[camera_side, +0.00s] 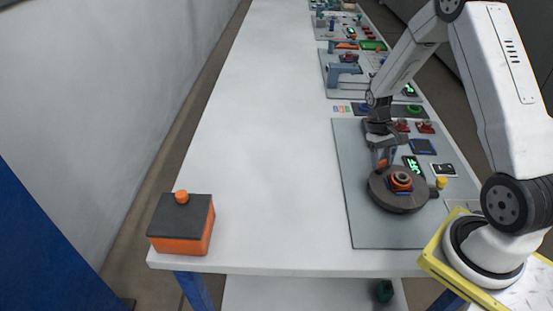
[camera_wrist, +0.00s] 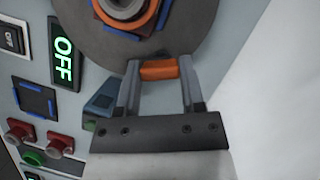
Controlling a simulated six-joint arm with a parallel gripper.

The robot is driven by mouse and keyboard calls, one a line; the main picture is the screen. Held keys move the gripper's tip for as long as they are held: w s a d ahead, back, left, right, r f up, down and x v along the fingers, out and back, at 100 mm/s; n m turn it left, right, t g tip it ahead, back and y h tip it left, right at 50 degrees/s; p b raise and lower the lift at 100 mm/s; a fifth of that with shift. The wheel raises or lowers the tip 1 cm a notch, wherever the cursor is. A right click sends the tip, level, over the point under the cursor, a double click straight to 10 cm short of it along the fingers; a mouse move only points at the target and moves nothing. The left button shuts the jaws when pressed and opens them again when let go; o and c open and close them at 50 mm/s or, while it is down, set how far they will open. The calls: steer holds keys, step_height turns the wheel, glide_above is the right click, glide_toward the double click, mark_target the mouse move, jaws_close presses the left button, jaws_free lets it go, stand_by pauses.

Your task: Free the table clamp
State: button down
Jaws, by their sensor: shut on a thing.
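A round dark grey table (camera_side: 385,202) stands on the near grey panel, with an orange ring-shaped hub at its middle. The table also fills the top of the wrist view (camera_wrist: 190,25). A small orange block, which looks like the clamp's handle (camera_wrist: 158,70), sits at the table's rim. My gripper (camera_wrist: 159,72) is shut on this orange block, one finger on each side. In the side view my gripper (camera_side: 383,162) reaches down at the table's far edge. The clamp's other parts are hidden, so I cannot tell whether it is tight or loose.
A green OFF display (camera_wrist: 65,46) and red buttons (camera_wrist: 60,143) are beside the table. A yellow knob (camera_side: 441,182) stands at its right. An orange box with a dark lid (camera_side: 181,225) stands at the front left. The white bench between is clear.

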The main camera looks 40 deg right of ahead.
steer(key=n+h, duration=0.1)
steer(key=n, duration=0.2)
steer(key=shift+n, duration=0.3)
stand_by(0.4)
steer(key=shift+c, duration=1)
jaws_free()
steer(key=v, duration=0.8)
steer(key=shift+a, duration=0.25)
steer(key=shift+a, duration=0.1)
